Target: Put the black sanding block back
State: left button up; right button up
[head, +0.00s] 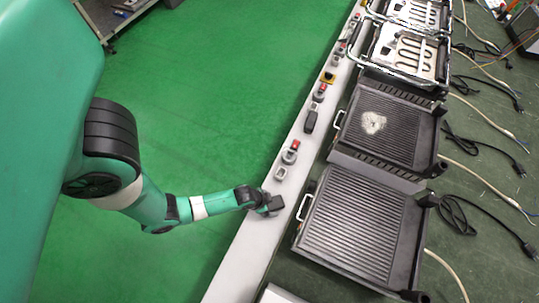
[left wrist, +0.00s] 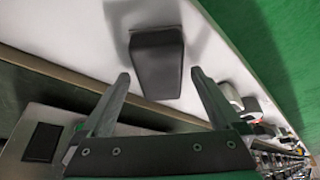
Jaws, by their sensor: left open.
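The black sanding block (left wrist: 156,62) lies on the pale ledge in the left wrist view, just beyond my left gripper's fingertips. My left gripper (left wrist: 160,78) is open, its two fingers spread to either side of the block's near end, and the block appears not to be gripped. In the head view, my left gripper (head: 262,201) is low over the pale ledge (head: 240,262). The dark block (head: 274,204) shows at its tip, partly merged with the gripper. My right gripper is not in view.
Small grey and red-topped items (head: 289,156) and another dark piece (head: 310,121) stand along the ledge. Black ribbed grill plates (head: 358,226) lie on the bench to the right, with cables (head: 455,212) beyond. Green floor lies left of the ledge.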

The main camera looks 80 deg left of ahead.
pick_arm(q)
jog(key=p+v, duration=0.5)
jog(key=v, duration=0.7)
jog(key=shift+p, duration=0.35)
